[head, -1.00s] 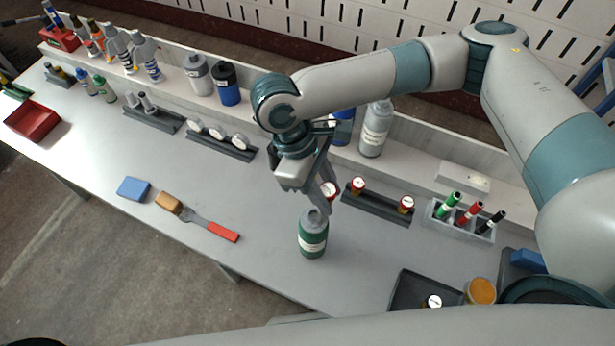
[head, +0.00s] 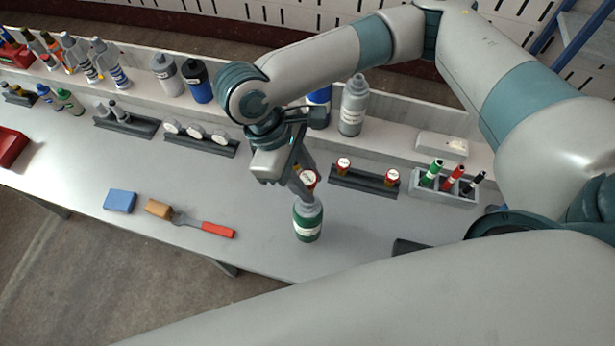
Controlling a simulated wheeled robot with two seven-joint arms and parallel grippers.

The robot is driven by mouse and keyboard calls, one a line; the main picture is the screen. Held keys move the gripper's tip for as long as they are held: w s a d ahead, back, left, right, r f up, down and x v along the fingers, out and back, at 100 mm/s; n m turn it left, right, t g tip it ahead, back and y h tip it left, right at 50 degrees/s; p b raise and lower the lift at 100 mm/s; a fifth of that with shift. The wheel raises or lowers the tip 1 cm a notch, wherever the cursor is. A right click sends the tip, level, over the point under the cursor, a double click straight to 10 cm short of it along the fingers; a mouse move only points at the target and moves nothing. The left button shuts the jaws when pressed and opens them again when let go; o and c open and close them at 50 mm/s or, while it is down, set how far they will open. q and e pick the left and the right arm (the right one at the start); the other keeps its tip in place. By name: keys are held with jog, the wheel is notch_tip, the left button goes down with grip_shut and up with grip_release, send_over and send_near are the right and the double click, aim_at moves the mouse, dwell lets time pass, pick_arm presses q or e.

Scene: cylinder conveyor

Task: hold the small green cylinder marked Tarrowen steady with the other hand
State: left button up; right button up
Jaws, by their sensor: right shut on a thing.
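A small green cylinder (head: 307,223) with a grey top and a pale label band stands upright on the grey bench near its front edge. The print on its label is too small to read. My left gripper is not in view.
Bottles (head: 353,105) line the back ledge.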

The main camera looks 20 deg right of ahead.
jog(key=shift+r+p, duration=0.15)
jog(key=shift+p, duration=0.25)
jog(key=shift+f+b, duration=0.4)
jog(key=shift+f, duration=0.85)
jog(key=shift+p, duration=1.65)
dwell(0.7)
jog(key=shift+f, duration=0.7)
dwell(0.5)
